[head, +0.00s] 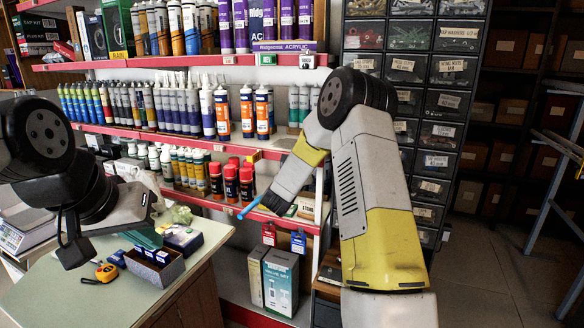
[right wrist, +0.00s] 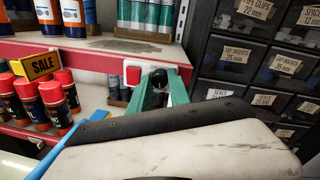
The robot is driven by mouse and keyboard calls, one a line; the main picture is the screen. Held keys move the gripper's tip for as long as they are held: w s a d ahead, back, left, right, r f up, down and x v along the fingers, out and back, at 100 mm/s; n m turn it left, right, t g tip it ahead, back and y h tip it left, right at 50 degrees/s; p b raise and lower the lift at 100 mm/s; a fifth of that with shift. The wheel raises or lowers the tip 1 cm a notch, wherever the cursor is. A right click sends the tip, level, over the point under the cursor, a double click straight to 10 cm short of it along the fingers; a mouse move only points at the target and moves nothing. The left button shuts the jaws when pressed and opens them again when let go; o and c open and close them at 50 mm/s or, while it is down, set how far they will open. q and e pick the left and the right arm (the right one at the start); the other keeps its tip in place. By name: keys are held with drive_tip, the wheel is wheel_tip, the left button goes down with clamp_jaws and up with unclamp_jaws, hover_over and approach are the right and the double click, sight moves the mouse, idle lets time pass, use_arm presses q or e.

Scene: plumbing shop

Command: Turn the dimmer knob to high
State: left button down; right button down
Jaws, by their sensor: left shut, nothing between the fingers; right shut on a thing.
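The dimmer knob (right wrist: 158,77) is black and round, on the front of the red-edged shelf in the right wrist view. A red switch on a white plate (right wrist: 133,75) is just left of it. My right gripper (right wrist: 159,88) has its teal fingers shut on the knob, one on each side. The knob's setting cannot be read. In the head view my right arm hides the knob and most of that gripper. My left gripper (head: 147,238) is shut and empty, above the pale green counter at left, far from the knob.
The counter (head: 105,300) carries a yellow tape measure (head: 106,272) and an open box (head: 155,266). Shelves of tubes and red-capped cans (right wrist: 57,103) stand left of the knob. A dark drawer cabinet (right wrist: 235,60) is close on its right. The floor (head: 490,270) at right is clear.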

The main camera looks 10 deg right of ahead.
drive_tip(key=shift+f+m, duration=0.1)
drive_tip(key=shift+m, duration=0.7)
drive_tip(key=c, duration=1.5)
unclamp_jaws()
drive_tip(key=v, duration=0.7)
drive_tip(key=shift+s+a, duration=0.2)
drive_tip(key=shift+s, duration=0.15)
